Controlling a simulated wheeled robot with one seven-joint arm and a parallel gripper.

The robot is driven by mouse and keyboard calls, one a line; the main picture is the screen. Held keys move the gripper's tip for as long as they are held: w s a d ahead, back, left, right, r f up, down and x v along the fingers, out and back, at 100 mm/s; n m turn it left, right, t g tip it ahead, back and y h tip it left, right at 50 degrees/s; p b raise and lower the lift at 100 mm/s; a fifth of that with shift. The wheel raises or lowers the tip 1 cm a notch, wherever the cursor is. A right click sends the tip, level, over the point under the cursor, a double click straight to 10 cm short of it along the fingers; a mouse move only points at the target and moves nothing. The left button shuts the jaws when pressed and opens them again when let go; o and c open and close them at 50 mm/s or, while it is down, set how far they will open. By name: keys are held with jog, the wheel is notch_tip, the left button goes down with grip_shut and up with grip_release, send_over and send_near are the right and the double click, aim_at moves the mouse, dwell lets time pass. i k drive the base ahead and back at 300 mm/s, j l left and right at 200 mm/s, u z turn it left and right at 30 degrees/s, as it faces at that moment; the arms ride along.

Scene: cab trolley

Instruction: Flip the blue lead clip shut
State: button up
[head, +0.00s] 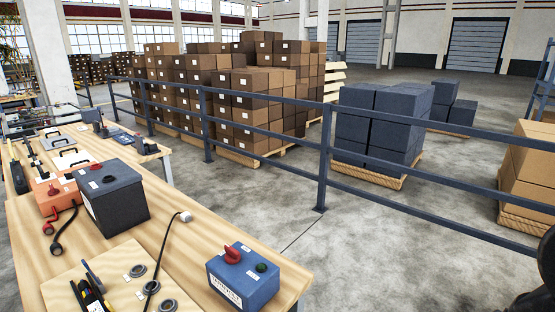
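A pale wooden board (60,271) lies at the near left of the wooden table. On its left part stands a small clip-like fitting with a raised dark blue-grey flap (94,276). The flap tilts up and looks open; black and yellow parts (86,296) sit below it. I cannot tell for certain that this is the blue lead clip. A black lead (165,240) with a pale end (185,216) runs over the board, past round grey rings (138,270). My gripper is not visible; a dark rounded shape at the right edge may be part of my arm.
A blue box (243,281) with a red knob stands at the table's near right corner. A black box (111,196) and an orange box (55,194) with leads stand behind the board. A dark railing (323,165) runs beyond the table. Bare floor lies right of the table.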

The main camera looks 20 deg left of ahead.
aim_at(86, 266)
jog(key=i+l+u, duration=0.15)
jog(key=u, duration=0.3)
jog(key=i+l+u, duration=0.3)
jog(key=u, duration=0.15)
jog(key=i+l+u, duration=0.2)
jog(key=l+u, duration=0.2)
jog(key=i+l+u, duration=0.15)
jog(key=l+u, duration=0.6)
jog(key=u, duration=0.15)
jog(key=i+l+u, duration=0.1)
jog(key=l+u, duration=1)
jog(key=l, duration=0.15)
jog(key=i+j+z, duration=0.2)
jog(key=j, duration=0.25)
jog(key=j+z, duration=0.25)
jog(key=j, duration=0.2)
